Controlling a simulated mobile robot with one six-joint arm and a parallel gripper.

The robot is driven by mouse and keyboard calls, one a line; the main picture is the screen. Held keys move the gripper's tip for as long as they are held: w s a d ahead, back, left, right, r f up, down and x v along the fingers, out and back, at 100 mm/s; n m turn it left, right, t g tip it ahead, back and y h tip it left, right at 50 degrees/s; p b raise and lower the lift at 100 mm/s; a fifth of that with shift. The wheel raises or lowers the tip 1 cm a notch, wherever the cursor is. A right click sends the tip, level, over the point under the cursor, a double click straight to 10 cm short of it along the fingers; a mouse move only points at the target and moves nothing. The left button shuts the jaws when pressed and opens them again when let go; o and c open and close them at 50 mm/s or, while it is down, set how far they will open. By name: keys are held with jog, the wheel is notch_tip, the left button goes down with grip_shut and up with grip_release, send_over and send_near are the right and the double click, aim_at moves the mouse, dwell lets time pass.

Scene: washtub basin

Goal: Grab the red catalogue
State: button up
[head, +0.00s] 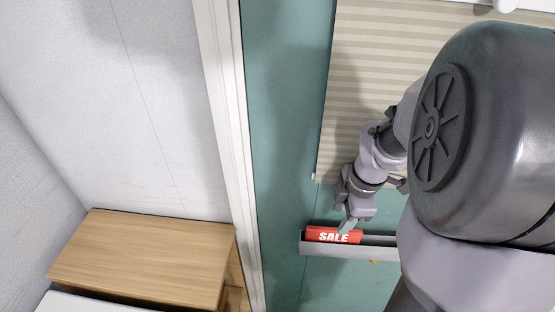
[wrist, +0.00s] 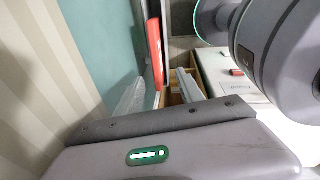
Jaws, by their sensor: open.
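The red catalogue (head: 321,234) with white "SALE" lettering stands in a narrow grey wall ledge in the head view. It also shows edge-on as a tall red strip in the wrist view (wrist: 155,48). My gripper (head: 349,222) is just above the right part of the catalogue, its fingers pointing down toward it. The gripper is open, with nothing visibly held. In the head view I cannot tell whether a finger touches the catalogue. My arm hides the ledge's right end.
The grey ledge (head: 345,251) is fixed on a teal wall (head: 285,130). A striped blind (head: 365,75) hangs above it. A wooden-topped cabinet (head: 150,258) stands at lower left, beyond a white trim post (head: 228,110). A small yellow thing (head: 373,262) shows below the ledge.

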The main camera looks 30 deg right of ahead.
notch_tip(320, 180, down, 3)
jog(key=b, duration=0.3)
send_over(332, 241)
jog(key=f, duration=0.5)
jog(key=shift+w+d+f, duration=0.15)
jog(key=shift+d, duration=0.2)
grip_shut()
dwell(0.5)
